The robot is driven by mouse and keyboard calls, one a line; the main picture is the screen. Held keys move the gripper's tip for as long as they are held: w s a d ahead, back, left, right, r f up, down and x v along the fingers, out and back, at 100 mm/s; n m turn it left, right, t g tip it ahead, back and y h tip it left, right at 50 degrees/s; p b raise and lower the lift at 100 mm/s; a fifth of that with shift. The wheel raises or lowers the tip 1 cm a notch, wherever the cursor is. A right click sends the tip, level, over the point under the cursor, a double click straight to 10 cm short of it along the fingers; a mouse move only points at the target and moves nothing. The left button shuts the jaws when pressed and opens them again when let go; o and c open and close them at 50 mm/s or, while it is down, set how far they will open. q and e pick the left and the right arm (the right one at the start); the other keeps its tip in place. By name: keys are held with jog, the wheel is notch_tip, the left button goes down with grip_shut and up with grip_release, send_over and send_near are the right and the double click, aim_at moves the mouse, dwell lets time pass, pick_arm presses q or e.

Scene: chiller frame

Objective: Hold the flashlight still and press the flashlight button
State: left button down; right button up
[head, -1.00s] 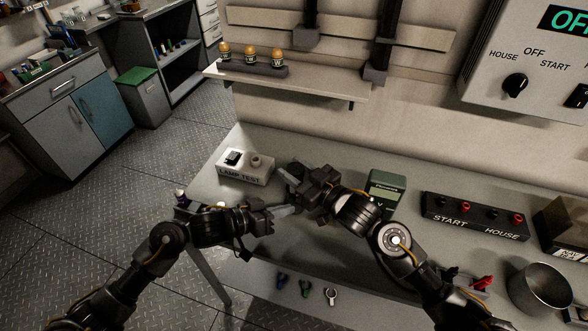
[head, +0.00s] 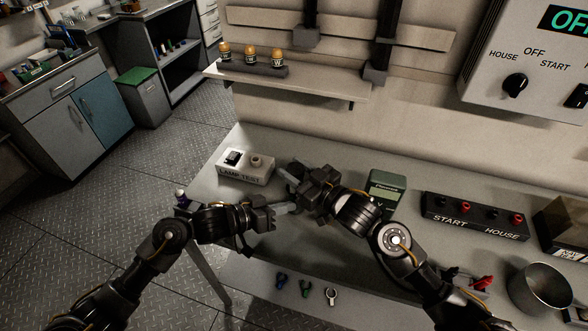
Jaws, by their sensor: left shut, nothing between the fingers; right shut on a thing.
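My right gripper (head: 288,179) is above the bench left of centre, pointing left. It is shut on a dark thing, which I take to be the flashlight; it is small, and I cannot separate its outline or button from the dark fingers. My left gripper (head: 291,207) is just below, pointing right.
The bench (head: 335,257) holds a white lamp test box (head: 245,178) behind the grippers, a green meter (head: 386,189) to the right, a START/HOUSE terminal block (head: 475,220) and a metal pot (head: 541,290). A shelf (head: 335,88) with several orange-topped items is behind.

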dwell(0.3)
pick_arm(q)
jog(key=shift+s+a, duration=0.2)
jog(key=shift+s, duration=0.3)
jog(key=shift+s, duration=0.1)
jog(key=shift+s+a, duration=0.3)
jog(key=shift+s, duration=0.6)
jog(key=shift+s+a, duration=0.3)
jog(key=shift+s, duration=0.65)
jog(key=shift+s+a, duration=0.3)
jog(key=shift+s, duration=0.6)
pick_arm(e)
jog(key=o, duration=1.3)
